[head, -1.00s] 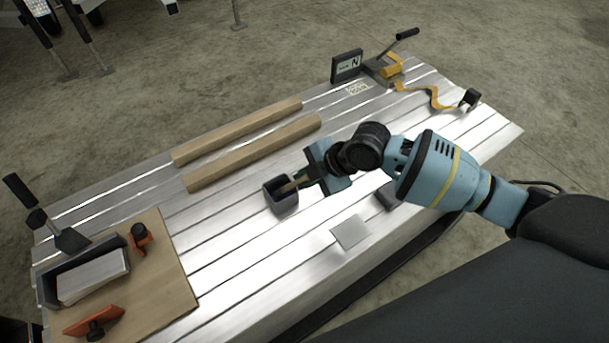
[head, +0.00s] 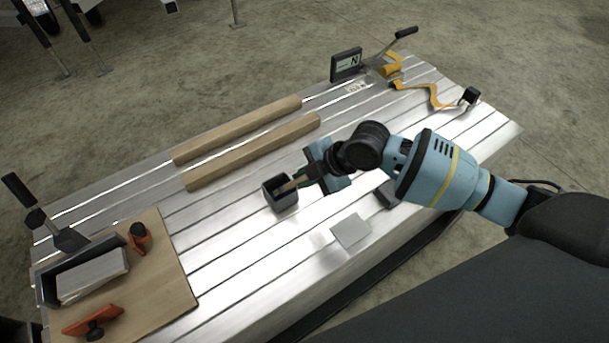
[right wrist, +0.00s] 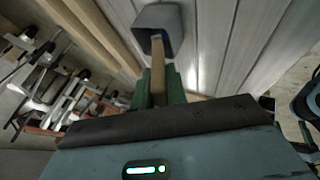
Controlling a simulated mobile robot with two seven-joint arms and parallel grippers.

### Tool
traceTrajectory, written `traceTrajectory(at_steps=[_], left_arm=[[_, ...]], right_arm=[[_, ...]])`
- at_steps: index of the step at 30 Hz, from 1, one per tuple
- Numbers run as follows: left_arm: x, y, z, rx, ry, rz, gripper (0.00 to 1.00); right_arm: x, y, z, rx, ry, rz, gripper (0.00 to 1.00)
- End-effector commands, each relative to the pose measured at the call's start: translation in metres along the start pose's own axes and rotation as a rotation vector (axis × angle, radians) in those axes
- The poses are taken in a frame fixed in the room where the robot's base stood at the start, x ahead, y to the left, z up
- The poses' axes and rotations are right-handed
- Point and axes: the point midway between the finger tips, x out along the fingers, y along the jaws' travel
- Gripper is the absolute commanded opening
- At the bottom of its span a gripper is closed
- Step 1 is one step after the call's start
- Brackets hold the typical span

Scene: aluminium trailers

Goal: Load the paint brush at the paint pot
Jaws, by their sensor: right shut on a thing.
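The paint pot (head: 284,197) is a dark, square-looking cup on the aluminium bed, left of my right gripper. It also shows at the top of the right wrist view (right wrist: 158,20). My right gripper (head: 312,177) is shut on the paint brush (head: 295,184), whose wooden part points at the pot. In the right wrist view the brush (right wrist: 157,62) reaches from between the green fingers (right wrist: 160,85) to the pot's opening. Its tip is hidden at or inside the pot. My left gripper is not in view.
Two wooden battens (head: 240,130) lie behind the pot. A board (head: 165,265) with a metal block in a grey holder and orange clamps is at left. A yellow strap (head: 430,92) and small display (head: 346,65) are at the far right. A grey plate (head: 351,231) lies in front.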

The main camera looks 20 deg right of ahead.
Motion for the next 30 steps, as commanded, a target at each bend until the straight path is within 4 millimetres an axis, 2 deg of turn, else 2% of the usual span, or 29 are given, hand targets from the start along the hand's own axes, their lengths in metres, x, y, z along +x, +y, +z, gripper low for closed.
traceTrajectory(at_steps=[30], left_arm=[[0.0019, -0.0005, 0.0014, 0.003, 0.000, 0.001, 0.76]], right_arm=[[0.0059, -0.0038, 0.0027, 0.000, 0.000, -0.001, 0.00]])
